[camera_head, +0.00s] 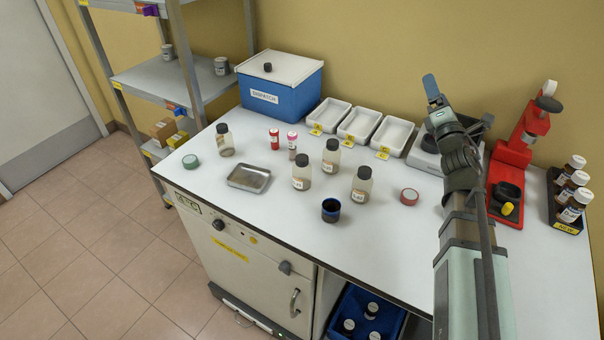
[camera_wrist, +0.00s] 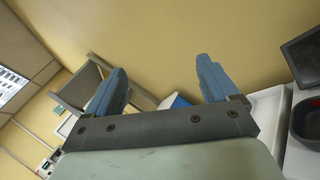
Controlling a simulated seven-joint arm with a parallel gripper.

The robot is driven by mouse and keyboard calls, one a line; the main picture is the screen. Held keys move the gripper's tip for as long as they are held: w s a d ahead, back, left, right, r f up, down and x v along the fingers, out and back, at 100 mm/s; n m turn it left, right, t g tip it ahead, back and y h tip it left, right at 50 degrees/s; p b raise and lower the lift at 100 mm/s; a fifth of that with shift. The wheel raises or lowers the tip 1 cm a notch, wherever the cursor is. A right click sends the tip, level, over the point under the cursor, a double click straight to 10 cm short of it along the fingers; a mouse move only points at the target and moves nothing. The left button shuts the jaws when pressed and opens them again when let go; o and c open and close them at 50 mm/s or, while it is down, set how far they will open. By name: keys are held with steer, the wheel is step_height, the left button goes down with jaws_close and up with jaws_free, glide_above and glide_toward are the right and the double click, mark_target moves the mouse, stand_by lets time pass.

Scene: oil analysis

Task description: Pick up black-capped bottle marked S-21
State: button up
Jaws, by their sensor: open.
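Several clear bottles with black caps and white labels stand upright on the white bench. One is at the left (camera_head: 225,140), one at the back middle (camera_head: 331,158), one at the front middle (camera_head: 302,171) and one to the right (camera_head: 362,185). Their label marks are too small to read, so I cannot tell which is S-21. My gripper (camera_head: 430,88) is raised above the right back of the bench, apart from all the bottles. In the wrist view its two blue fingers (camera_wrist: 161,92) are wide apart with nothing between them.
A metal tray (camera_head: 249,188), dark blue cup (camera_head: 331,210), green tape roll (camera_head: 190,161) and red tape roll (camera_head: 409,196) lie near the bottles. White trays (camera_head: 358,138) and a blue box (camera_head: 309,90) line the back. A red device (camera_head: 512,165) stands right.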

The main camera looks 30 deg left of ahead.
steer(key=w+a+m+h, duration=0.2)
steer(key=w+m+h, duration=0.1)
steer(key=m+h, duration=0.4)
steer(key=m+g, duration=0.8)
steer(key=g, duration=1)
glide_toward(300, 168)
steer(key=shift+h, duration=0.4)
steer(key=shift+w+a+x, duration=0.15)
steer(key=shift+w+x, duration=0.15)
steer(key=shift+x, duration=1.75)
steer(key=shift+w+a+x, duration=0.15)
steer(key=shift+w+x, duration=0.1)
steer(key=shift+x, duration=1.8)
steer(key=shift+w+a+x, duration=0.15)
steer(key=shift+w+x, duration=0.15)
steer(key=shift+x, duration=1.7)
steer(key=shift+r, duration=0.15)
steer(key=c, duration=1.2)
steer(key=shift+o, duration=0.2)
steer(key=shift+r, duration=0.1)
